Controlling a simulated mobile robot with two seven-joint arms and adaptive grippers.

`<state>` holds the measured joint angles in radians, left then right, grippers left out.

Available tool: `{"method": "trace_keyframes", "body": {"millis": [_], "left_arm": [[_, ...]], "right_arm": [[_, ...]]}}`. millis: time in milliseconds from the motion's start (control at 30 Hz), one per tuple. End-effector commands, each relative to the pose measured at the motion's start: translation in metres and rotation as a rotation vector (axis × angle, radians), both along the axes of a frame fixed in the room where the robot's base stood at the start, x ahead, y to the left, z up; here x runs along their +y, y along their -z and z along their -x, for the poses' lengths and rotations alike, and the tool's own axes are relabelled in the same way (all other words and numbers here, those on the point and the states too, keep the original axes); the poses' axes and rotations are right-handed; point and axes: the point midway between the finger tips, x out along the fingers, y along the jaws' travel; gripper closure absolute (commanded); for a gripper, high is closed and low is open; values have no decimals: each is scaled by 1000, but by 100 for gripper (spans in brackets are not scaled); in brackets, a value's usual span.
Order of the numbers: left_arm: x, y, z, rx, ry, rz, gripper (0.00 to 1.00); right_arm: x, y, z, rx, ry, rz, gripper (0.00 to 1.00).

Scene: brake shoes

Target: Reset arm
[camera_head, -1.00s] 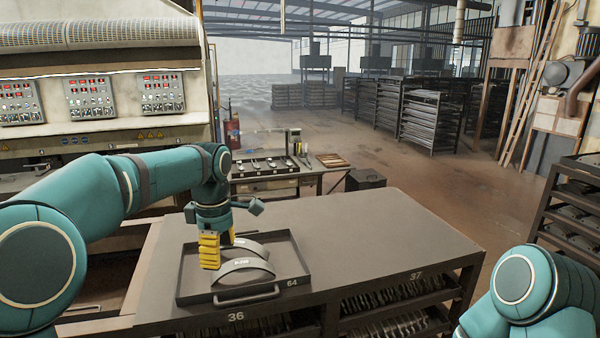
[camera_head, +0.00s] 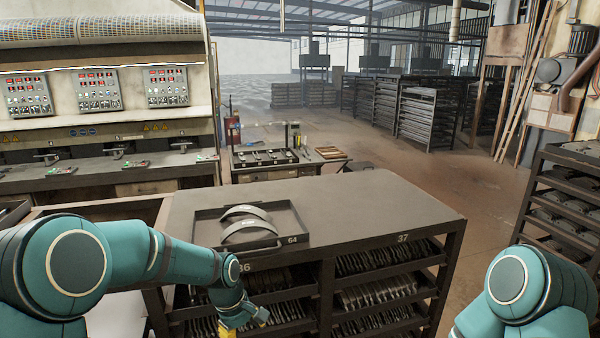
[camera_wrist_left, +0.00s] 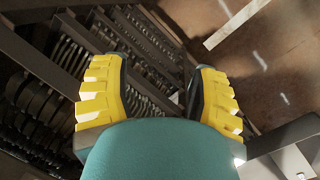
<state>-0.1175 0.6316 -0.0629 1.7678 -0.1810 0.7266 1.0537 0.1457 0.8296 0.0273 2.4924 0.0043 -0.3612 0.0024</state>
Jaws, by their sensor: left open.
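My left gripper (camera_head: 243,324) is low in front of the shelf cart, below the tabletop, at the bottom of the head view. In the left wrist view its yellow fingers (camera_wrist_left: 158,95) are spread apart with nothing between them. Two curved grey brake shoes (camera_head: 248,222) lie in the dark tray (camera_head: 208,230) on the cart top, apart from the gripper. My right arm shows at the lower right of the head view, but its gripper is out of view.
The cart top (camera_head: 370,205) is clear to the right of the tray. Shelves of brake shoes (camera_head: 375,292) fill the cart below, close to my left gripper. A dark rack (camera_head: 560,190) stands at the right. A control bench (camera_head: 100,165) stands at the back left.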

Motion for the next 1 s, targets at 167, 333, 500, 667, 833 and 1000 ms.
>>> {"method": "trace_keyframes", "body": {"millis": [167,333,500,667,833,1000], "left_arm": [[-15,119,59,-76,239,79,40],[-24,195,126,-182,435,107,40],[-26,232,181,-264,577,92,40],[-25,242,204,-303,645,70,40],[-24,242,207,-313,657,64,40],[-24,242,207,-313,657,64,54]], "right_arm": [[1,30,2,6,-2,2,53],[2,52,3,9,-2,5,53],[2,67,4,12,-3,7,53],[3,71,4,12,-4,7,53],[3,71,4,12,-4,8,53],[3,71,4,12,-4,7,53]]}}
